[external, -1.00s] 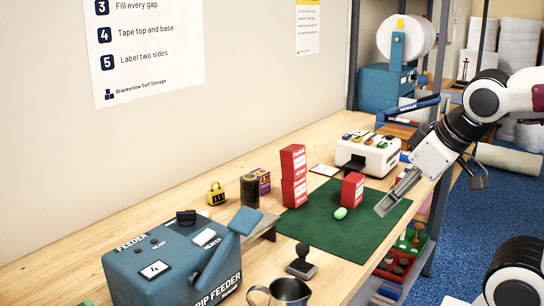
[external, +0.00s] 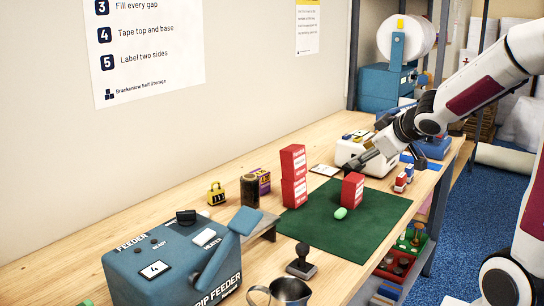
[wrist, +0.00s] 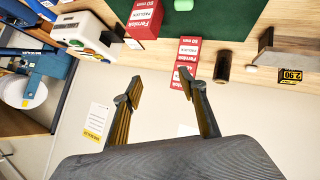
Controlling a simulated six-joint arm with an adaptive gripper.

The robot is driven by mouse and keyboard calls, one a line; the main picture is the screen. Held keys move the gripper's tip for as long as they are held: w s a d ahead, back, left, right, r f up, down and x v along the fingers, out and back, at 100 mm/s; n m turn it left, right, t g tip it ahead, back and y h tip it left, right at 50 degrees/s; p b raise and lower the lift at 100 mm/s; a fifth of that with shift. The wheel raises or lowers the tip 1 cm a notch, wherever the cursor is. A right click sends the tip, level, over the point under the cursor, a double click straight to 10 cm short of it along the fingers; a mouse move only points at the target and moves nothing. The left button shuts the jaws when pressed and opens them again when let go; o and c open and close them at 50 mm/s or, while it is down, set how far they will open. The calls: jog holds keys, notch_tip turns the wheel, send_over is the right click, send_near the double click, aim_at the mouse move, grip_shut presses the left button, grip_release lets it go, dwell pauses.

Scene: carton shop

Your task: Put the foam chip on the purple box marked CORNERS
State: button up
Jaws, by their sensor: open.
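The foam chip (external: 340,213) is a small pale green lump on the dark green mat (external: 312,222), in front of a single red box. It also shows at the top edge of the wrist view (wrist: 183,4). A small purple and yellow box (external: 264,181) stands on the bench beyond the mat, partly behind a dark brown cylinder; its marking is too small to read. My gripper (external: 356,163) is above the bench near the white machine, behind the single red box and apart from the chip. In the wrist view its fingers (wrist: 160,83) are spread with nothing between them.
Two red boxes are stacked (external: 293,176) at the mat's back left; the single red box (external: 352,189) stands upright near my gripper. The white machine (external: 368,155) is behind. The mat's front is clear.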

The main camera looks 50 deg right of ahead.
jog(key=w+d+f+n+t+y, duration=0.1)
jog(key=w+d+f+y, duration=0.1)
jog(key=d+f, duration=0.3)
jog(key=n+y, duration=0.1)
jog(key=y, duration=0.4)
send_near(345, 210)
jog(key=shift+w+d+f+t, duration=0.15)
jog(key=shift+w, duration=0.25)
jog(key=shift+w+d+f+t, duration=0.1)
jog(key=shift+w+f+t, duration=0.1)
jog(key=shift+w, duration=0.2)
jog(key=shift+s+a+f, duration=0.25)
jog(key=shift+s+f, duration=0.15)
jog(key=shift+f, duration=0.05)
jog(key=shift+w, duration=0.1)
jog(key=shift+x, duration=1.25)
